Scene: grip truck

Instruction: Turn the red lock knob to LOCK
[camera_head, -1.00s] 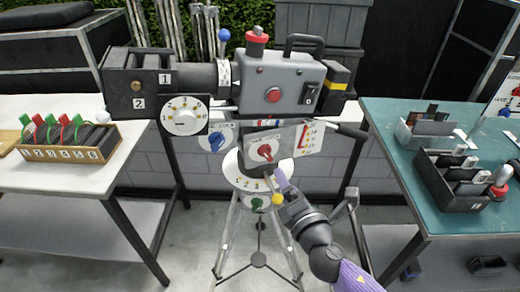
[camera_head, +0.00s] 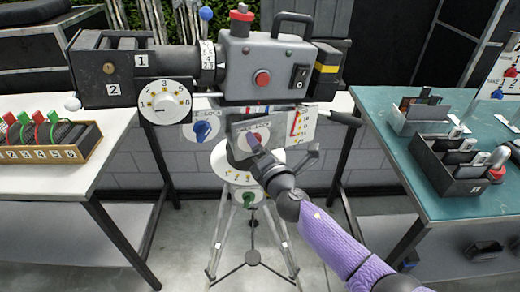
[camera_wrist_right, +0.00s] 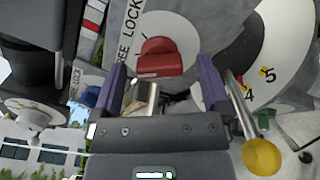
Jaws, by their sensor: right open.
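The red lock knob (camera_head: 257,137) sits on a white round plate on the tripod head, below the grey camera (camera_head: 270,68). In the head view my right gripper (camera_head: 257,150) is in front of it and hides its lower part. In the wrist view the knob (camera_wrist_right: 162,58) is just beyond and between my two open purple fingers (camera_wrist_right: 163,85), which appear apart from it. The words FREE and LOCK (camera_wrist_right: 130,28) run along the plate to its left. I cannot tell exactly which word the knob points at. My left gripper is out of view.
A blue knob (camera_head: 202,130) and a green knob (camera_head: 248,198) are nearby on the tripod. A yellow-tipped lever (camera_wrist_right: 262,155) is close to my right finger in the wrist view. A white table (camera_head: 60,180) stands left, a teal table (camera_head: 395,150) right.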

